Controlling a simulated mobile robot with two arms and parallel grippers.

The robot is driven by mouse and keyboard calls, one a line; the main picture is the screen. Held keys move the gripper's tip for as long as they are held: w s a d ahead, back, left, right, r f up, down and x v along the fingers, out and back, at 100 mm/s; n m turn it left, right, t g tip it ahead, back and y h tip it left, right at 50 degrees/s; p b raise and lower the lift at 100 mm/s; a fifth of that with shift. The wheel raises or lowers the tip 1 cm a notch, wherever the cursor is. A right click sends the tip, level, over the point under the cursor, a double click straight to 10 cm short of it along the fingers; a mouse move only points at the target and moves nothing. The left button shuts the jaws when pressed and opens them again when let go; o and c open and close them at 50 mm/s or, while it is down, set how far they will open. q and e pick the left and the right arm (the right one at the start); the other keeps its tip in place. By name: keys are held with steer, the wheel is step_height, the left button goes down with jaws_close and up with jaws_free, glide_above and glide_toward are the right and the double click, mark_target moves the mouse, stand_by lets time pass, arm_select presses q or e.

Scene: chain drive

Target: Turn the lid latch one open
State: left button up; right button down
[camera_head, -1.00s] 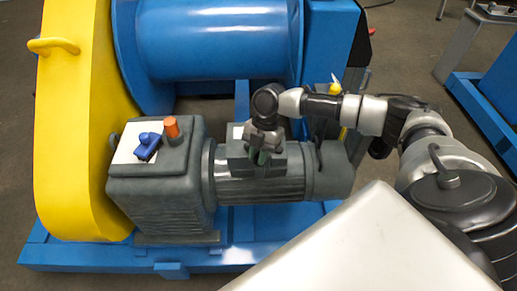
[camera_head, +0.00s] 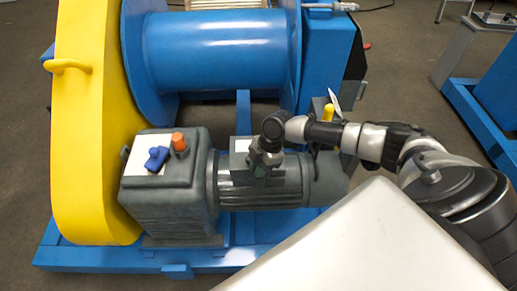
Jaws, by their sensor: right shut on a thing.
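A grey motor (camera_head: 235,195) carries a small box with a light-topped lid (camera_head: 241,146) on its upper side. My right gripper (camera_head: 261,170) points down at the right part of this box. It is shut on a small part there, which I take to be lid latch one. The latch is hidden by the fingers, so I cannot tell how far it is turned. My left gripper is not in view.
A grey gearbox with a blue handle (camera_head: 157,158) and an orange cap (camera_head: 179,142) stands left of the motor. A yellow chain guard (camera_head: 85,150) rises at the left. A blue drum (camera_head: 222,65) lies behind. A yellow-handled lever (camera_head: 328,112) stands near my right forearm.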

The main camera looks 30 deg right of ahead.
steer(key=shift+r+m+t+p, duration=0.2)
steer(key=shift+m+t+p, duration=0.2)
steer(key=shift+m+p, duration=0.75)
steer(key=shift+m+t+p, duration=0.3)
steer(key=shift+m+p, duration=0.45)
steer(key=shift+p, duration=0.2)
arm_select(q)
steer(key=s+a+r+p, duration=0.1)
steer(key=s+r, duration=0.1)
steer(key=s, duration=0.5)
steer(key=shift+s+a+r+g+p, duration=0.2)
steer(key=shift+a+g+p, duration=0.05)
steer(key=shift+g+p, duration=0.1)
arm_select(e)
steer(key=shift+w+d+f+m+t+h, duration=0.15)
steer(key=shift+m+t+h, duration=0.2)
steer(key=shift+m, duration=0.65)
steer(key=c, duration=1.1)
jaws_free()
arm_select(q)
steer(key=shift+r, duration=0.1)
